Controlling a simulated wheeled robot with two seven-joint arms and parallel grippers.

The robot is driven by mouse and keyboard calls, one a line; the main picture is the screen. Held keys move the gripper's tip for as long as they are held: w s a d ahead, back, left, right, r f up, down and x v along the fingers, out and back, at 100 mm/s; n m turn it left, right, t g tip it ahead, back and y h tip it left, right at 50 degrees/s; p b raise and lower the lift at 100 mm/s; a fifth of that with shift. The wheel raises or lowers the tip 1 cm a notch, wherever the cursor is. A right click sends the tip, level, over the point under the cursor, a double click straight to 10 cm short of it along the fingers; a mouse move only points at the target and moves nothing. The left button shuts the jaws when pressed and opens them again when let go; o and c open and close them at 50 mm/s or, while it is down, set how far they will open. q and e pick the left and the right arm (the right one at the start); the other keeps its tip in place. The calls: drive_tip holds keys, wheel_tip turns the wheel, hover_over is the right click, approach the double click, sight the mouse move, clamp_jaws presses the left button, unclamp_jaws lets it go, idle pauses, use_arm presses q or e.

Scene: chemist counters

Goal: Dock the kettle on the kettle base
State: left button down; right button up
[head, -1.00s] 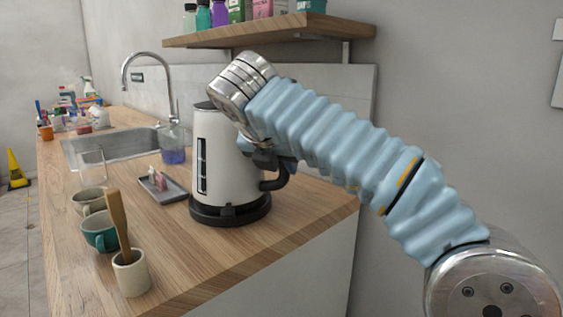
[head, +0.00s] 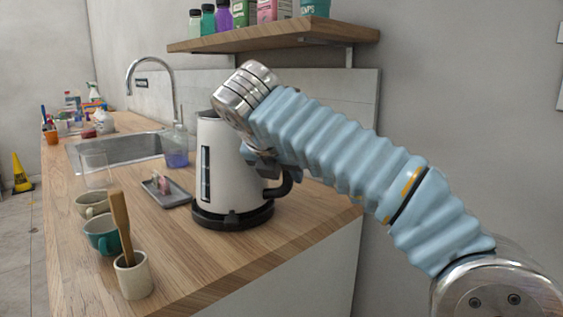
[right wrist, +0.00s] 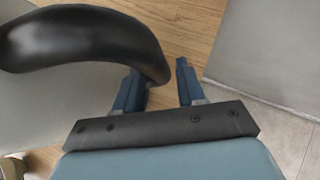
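The white kettle (head: 226,168) with a black handle (head: 279,187) stands upright on the round black kettle base (head: 233,219) at the counter's right end. I see no gap between kettle and base. My right gripper (head: 262,163) is beside the kettle at the handle side, partly hidden by my arm. In the right wrist view my right gripper (right wrist: 160,82) has its two fingers apart with bare counter showing between them. My left gripper is not in view.
A grey tray (head: 178,198) with a small pink item lies left of the kettle. A teal mug (head: 101,236), a beige mug (head: 90,205) and a cream cup (head: 133,276) line the front edge. A sink (head: 120,150) is behind. A shelf (head: 275,36) hangs above.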

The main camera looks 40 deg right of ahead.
drive_tip(key=v, duration=1.1)
drive_tip(key=shift+p, duration=0.4)
drive_tip(key=shift+d, duration=0.1)
